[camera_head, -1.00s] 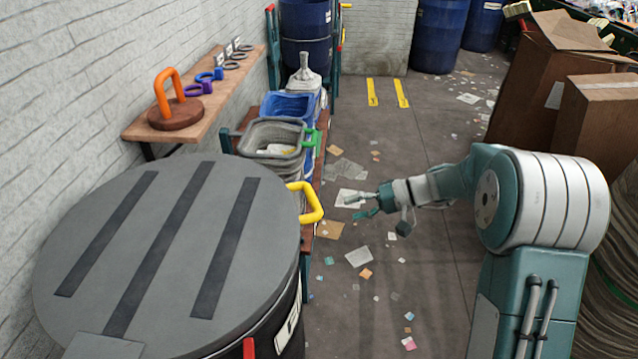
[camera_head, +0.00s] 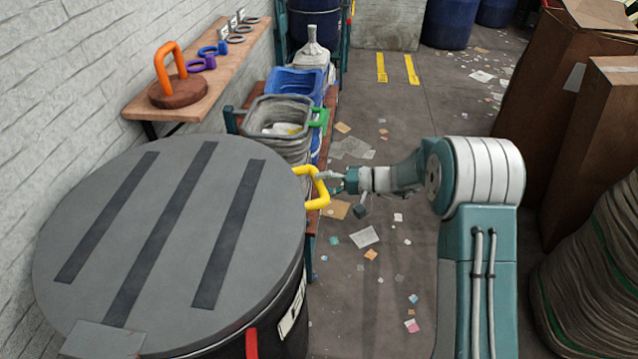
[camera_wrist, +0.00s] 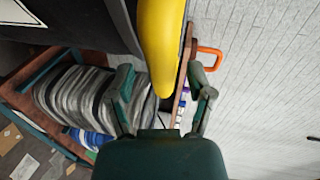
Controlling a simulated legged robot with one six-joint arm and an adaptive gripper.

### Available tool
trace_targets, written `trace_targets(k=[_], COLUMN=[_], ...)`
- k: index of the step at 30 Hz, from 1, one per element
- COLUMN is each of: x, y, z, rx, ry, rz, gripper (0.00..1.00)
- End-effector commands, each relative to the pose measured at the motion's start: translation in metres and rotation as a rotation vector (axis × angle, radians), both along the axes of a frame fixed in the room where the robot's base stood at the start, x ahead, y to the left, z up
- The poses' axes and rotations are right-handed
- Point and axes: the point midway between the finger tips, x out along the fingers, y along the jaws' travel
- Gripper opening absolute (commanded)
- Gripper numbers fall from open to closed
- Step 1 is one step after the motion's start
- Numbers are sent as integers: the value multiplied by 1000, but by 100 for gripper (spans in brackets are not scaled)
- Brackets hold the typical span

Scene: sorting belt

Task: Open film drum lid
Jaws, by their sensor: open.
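The film drum lid (camera_head: 90,215) is a grey disc with dark strips, lying flat and closed on the dark drum (camera_head: 294,318) at the left of the head view. A yellow handle (camera_head: 318,204) sticks out from the lid's right edge. My gripper (camera_head: 328,181) is at that handle, on its right side. In the wrist view my gripper (camera_wrist: 163,84) is open, and the yellow handle (camera_wrist: 160,45) stands large in front of and between the spread fingers. I cannot tell whether a finger touches it.
A wall shelf (camera_head: 218,83) holds an orange-handled disc (camera_head: 178,92) and several rings. Grey and blue bins (camera_head: 291,82) stand behind the drum. Cardboard boxes (camera_head: 600,135) are at the right. The floor between is open, with scattered paper scraps.

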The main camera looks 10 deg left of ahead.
Motion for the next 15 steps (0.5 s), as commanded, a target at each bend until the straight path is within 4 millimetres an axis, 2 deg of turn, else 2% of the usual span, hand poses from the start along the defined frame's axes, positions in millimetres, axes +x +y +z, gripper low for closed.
trace_targets(k=[4,12,13,14,15], x=[-1,-1,-1,-1,-1], y=[10,12,12,12,12], z=[-2,-2,-2,-2,-2], rx=[1,1,1,0,0], ry=[0,0,0,0,0], rz=[1,0,0,0,0], gripper=[68,68,59,46,28])
